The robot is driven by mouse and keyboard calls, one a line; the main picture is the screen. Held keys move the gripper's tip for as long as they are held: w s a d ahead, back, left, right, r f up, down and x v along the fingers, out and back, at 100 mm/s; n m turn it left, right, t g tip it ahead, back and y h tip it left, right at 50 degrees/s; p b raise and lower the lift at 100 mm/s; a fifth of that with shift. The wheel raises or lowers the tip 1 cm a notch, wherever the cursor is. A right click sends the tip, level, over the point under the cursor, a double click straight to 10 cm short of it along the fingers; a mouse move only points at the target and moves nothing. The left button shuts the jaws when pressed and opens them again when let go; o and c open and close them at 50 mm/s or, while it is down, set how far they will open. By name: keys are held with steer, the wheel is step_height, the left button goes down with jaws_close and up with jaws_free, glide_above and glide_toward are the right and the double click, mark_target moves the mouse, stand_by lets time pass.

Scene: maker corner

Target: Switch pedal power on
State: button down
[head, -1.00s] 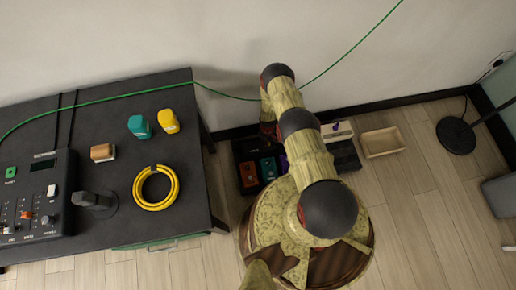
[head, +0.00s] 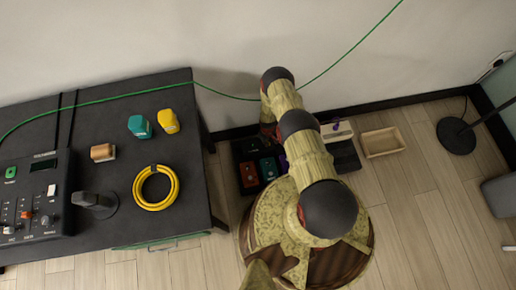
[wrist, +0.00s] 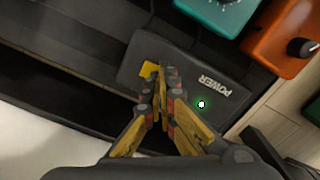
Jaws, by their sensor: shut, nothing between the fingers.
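The power box (wrist: 215,80), dark grey with the word POWER on it, fills the middle of the wrist view. A small light (wrist: 201,104) on it glows green. My gripper (wrist: 163,80) is shut and empty, with its fingertips over the box, near the end away from the light. The fingertips cover part of the box, so its switch cannot be made out clearly, nor whether they touch it. In the head view the pedalboard (head: 241,152) stands on the floor by the wall, partly behind my arm. My gripper is hidden there.
An orange pedal (wrist: 285,40) and a teal pedal (wrist: 222,12) sit beside the power box. A black table (head: 100,125) with a mixer and a yellow cable coil stands left. A wooden tray (head: 382,142) lies right of the board.

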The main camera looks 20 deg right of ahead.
steer(key=shift+r+p, duration=2.05)
steer(key=shift+r, duration=1.45)
